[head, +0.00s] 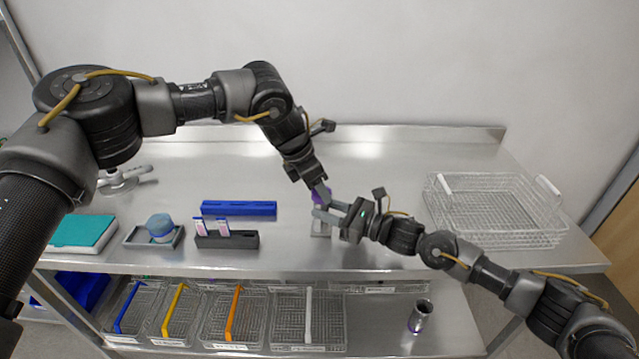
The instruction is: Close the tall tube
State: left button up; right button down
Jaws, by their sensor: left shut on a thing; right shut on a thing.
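A small purple thing (319,198), which looks like the tube's cap, shows at the middle of the steel table. My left gripper (324,193) comes down from above and is shut at this purple thing. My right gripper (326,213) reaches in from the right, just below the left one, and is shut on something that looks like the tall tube. The tube's body is mostly hidden by the fingers. I cannot tell whether the cap sits on the tube. A small light holder (320,230) stands on the table directly below.
To the left are a blue rack (239,208), a dark rack (227,240) with pink-and-white pieces, a blue round item (160,227) on a tray, and a teal-topped box (82,232). A wire basket (495,212) stands right. A metal cup (420,316) and wire bins (235,315) are on the lower shelf.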

pick_arm(q)
jog(key=shift+f, duration=0.6)
dwell(0.4)
jog(key=m+g, duration=0.1)
jog(key=m, duration=0.3)
jog(key=m+g, duration=0.1)
jog(key=m, duration=0.1)
jog(key=shift+w+m+g, duration=0.25)
jog(key=shift+m+g, duration=0.05)
jog(key=m+g, duration=0.1)
jog(key=m, duration=0.1)
jog(key=m+g, duration=0.1)
jog(key=m, duration=0.2)
jog(key=shift+w+f, duration=0.1)
jog(key=shift+f, duration=0.1)
jog(key=shift+d+r+m+y, duration=0.1)
jog(key=shift+r+m+y, duration=0.15)
jog(key=shift+m, duration=0.65)
jog(key=o, duration=0.9)
